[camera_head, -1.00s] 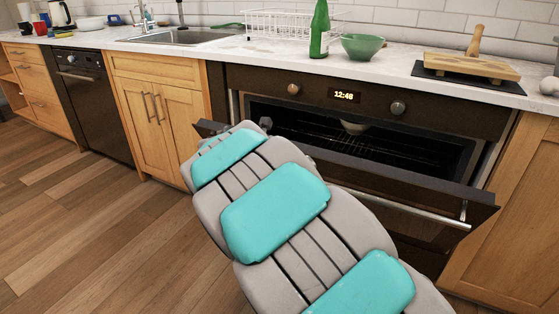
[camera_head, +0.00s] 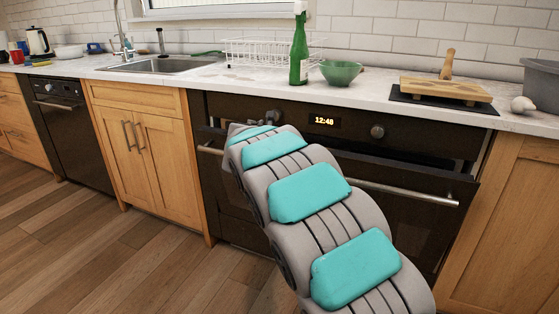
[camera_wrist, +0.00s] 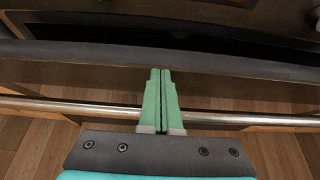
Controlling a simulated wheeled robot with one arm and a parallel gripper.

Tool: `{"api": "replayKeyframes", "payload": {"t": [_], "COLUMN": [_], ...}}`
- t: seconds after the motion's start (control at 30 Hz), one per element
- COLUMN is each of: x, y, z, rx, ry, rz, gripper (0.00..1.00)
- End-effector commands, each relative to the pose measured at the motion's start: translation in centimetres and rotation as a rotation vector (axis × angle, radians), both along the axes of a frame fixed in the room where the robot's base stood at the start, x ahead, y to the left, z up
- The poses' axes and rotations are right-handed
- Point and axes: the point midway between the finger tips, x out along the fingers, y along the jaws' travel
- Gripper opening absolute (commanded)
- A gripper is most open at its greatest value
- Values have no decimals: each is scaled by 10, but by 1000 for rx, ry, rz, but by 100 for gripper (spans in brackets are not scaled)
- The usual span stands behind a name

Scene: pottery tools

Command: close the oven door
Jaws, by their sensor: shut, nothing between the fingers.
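The oven door (camera_head: 415,218) is dark with a long metal handle (camera_head: 408,192). It stands nearly upright, its top edge leaning a little out from the oven front. In the wrist view, a dark gap shows between the door's top edge (camera_wrist: 240,66) and the oven body. My gripper (camera_wrist: 160,72) is shut and empty, its green fingers together. The fingers cross over the handle bar (camera_wrist: 60,106), and their tips are at the door's upper edge; I cannot tell whether they press on it. In the head view my arm hides the gripper and the middle of the door.
The control panel (camera_head: 350,125) with knobs and clock is above the door. On the counter (camera_head: 225,82) stand a green bottle (camera_head: 299,50), a green bowl (camera_head: 341,72), a dish rack (camera_head: 250,52) and a cutting board (camera_head: 445,90). Wooden cabinets flank the oven. The floor (camera_head: 110,250) at left is clear.

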Motion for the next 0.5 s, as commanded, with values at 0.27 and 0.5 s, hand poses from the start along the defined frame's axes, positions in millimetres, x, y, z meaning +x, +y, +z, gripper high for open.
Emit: {"api": "replayKeyframes", "payload": {"t": [0.27, 0.5], "x": [36, 51], "y": [-15, -20], "z": [9, 14], "rx": [0, 0], "ry": [-1, -2], "rz": [0, 0], "gripper": [0, 0]}}
